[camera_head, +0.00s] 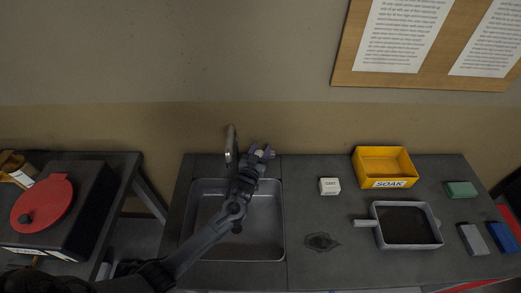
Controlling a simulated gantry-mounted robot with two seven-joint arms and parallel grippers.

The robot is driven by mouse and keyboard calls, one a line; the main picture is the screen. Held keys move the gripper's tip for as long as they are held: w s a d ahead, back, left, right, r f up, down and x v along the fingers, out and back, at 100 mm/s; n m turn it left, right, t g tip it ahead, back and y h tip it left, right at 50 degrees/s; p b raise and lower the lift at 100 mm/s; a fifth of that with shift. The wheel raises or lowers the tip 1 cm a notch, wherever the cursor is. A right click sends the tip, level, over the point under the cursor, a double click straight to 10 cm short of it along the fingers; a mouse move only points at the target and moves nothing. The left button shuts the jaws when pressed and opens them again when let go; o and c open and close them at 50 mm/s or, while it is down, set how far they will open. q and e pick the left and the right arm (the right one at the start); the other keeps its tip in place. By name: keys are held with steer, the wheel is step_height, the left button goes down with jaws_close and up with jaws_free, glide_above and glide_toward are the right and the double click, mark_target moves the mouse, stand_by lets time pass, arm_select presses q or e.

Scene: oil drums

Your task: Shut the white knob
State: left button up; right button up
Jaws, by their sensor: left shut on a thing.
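The white knob (259,154) stands at the back of the counter, just right of the metal faucet (231,145) and behind the sink. My left arm reaches in from the lower left, across the sink. My right gripper is not in view.
The grey sink basin (262,248) lies under my left arm. To the right are a white block (330,186), a yellow SOAK bin (385,167), a grey pan with a handle (435,236) and several coloured blocks. A red round lid (42,203) is at left.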

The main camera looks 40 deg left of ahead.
arm_select(q)
steer(key=o, duration=1)
steer(key=shift+c, duration=0.2)
steer(key=shift+r, duration=0.1)
step_height(320, 180, up, 4)
steer(key=shift+d+r+p, duration=0.1)
steer(key=shift+r+p, duration=0.1)
steer(key=shift+p, duration=0.1)
steer(key=d+r, duration=0.6)
steer(key=d, duration=0.5)
steer(key=shift+d+r, duration=0.2)
steer(key=shift+d, duration=0.05)
